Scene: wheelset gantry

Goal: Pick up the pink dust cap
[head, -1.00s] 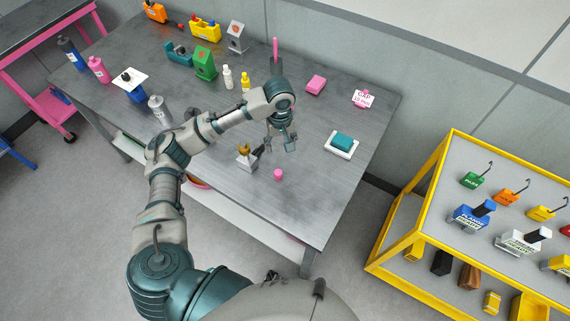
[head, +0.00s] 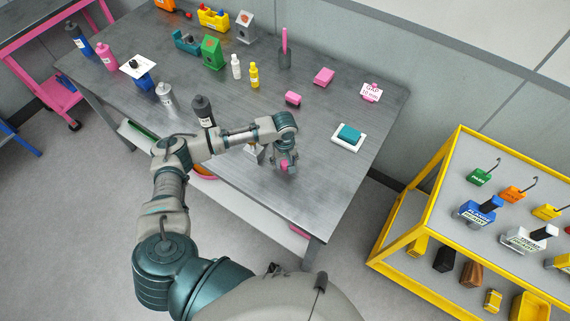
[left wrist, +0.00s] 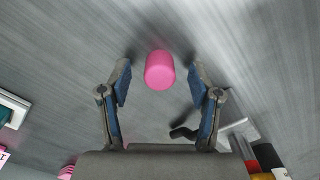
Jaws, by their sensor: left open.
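The pink dust cap (left wrist: 160,70) is a small pink cylinder on the grey table. In the left wrist view it lies between and slightly beyond the two open fingertips of my left gripper (left wrist: 160,78), with a gap on each side. In the head view my left gripper (head: 284,166) is low over the table's front part and partly covers the cap (head: 284,165). The left gripper is open and holds nothing. My right gripper is not in view.
A small device with a dark handle (left wrist: 185,133) is close beside the left gripper. A teal block on a white tray (head: 335,139) stands to the right. The table's front edge is near.

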